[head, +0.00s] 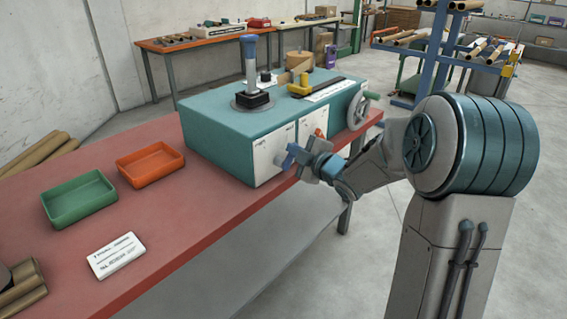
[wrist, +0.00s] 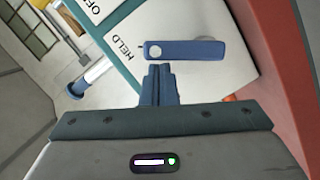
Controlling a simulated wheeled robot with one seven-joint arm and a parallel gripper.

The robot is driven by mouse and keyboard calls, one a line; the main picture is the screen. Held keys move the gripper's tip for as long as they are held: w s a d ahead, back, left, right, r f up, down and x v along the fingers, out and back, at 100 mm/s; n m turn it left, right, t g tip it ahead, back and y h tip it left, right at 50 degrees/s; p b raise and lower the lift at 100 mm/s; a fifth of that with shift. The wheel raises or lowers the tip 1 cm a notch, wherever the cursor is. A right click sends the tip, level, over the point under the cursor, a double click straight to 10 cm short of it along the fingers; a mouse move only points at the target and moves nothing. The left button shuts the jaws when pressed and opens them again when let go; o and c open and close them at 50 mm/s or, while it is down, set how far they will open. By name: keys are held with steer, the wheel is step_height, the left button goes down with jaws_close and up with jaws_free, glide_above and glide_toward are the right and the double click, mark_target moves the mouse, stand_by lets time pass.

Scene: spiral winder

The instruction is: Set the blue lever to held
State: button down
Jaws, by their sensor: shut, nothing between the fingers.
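The blue lever (wrist: 195,50) is a flat bar on the white front panel (wrist: 185,90) of the teal machine. In the wrist view its round pale pivot is at the left end and the bar extends right. The word HELD is printed left of the pivot, and a second, cut-off label is above it. My gripper (wrist: 159,70) is shut and empty, its tips just below the pivot end of the lever in the wrist view. I cannot tell whether they touch. In the head view my gripper (head: 300,160) is at the machine's front and largely hides the lever.
The teal machine (head: 215,125) stands on a red bench (head: 150,235). An upright blue-knobbed stick (head: 249,60) and yellow handle (head: 300,87) are on top. A handwheel (head: 358,110) is at its right. Green (head: 78,200) and orange (head: 150,165) trays sit left.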

steer(key=s+d+r, duration=0.1)
steer(key=s+r, duration=0.1)
steer(key=s, duration=0.3)
steer(key=s+d+r, duration=0.1)
steer(key=s, duration=0.4)
steer(key=shift+s+d+r+p, duration=0.35)
